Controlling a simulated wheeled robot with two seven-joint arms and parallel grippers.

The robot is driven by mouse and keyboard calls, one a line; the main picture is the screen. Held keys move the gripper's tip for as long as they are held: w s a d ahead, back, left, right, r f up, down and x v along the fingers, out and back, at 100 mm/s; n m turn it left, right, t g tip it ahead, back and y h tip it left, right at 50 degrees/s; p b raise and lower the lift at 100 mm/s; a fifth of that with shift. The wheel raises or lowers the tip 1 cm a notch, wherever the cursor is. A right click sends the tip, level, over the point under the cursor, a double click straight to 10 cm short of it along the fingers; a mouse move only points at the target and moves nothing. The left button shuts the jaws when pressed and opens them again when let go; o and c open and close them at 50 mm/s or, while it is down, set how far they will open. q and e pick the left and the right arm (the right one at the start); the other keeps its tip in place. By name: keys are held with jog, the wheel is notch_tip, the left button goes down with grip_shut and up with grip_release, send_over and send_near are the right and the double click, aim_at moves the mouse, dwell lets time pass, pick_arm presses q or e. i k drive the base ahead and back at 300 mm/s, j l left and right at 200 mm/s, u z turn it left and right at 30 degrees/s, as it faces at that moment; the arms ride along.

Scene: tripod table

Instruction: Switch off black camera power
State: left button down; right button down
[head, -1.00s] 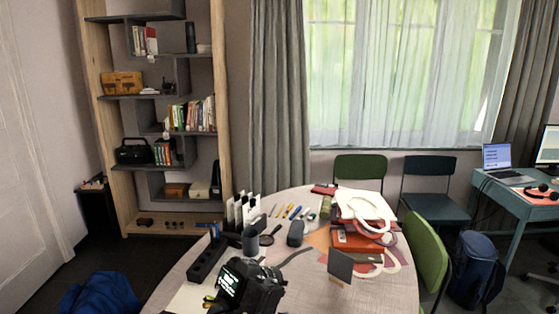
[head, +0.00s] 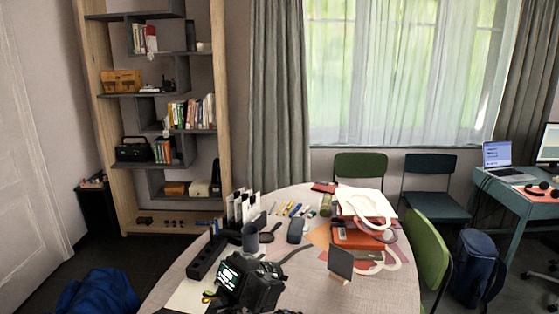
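The black camera (head: 256,287) stands at the near edge of the round table (head: 385,297), low in the middle of the head view. Its back screen (head: 228,279) is lit with white text on a dark ground. A strap (head: 297,251) runs from its right side across the table. I cannot make out its power switch at this size. Neither of my grippers is in view.
A black power strip (head: 207,258), a dark cup (head: 250,238), a file holder (head: 243,206), pens and a small dark panel (head: 341,262) surround the camera. Books and red boxes (head: 357,236) are piled at right. Chairs (head: 429,240) stand around the table. The right front tabletop is clear.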

aim_at(284, 278)
jog(key=l+u, duration=0.2)
jog(key=l, duration=0.2)
jog(key=k+l+u, duration=0.2)
jog(key=l, duration=0.2)
jog(key=l+u, duration=0.2)
jog(key=l, duration=0.2)
jog(key=k+l+u, duration=0.2)
jog(key=l, duration=0.15)
jog(key=k+l+u, duration=0.2)
jog(key=l, duration=0.2)
jog(key=i, duration=0.1)
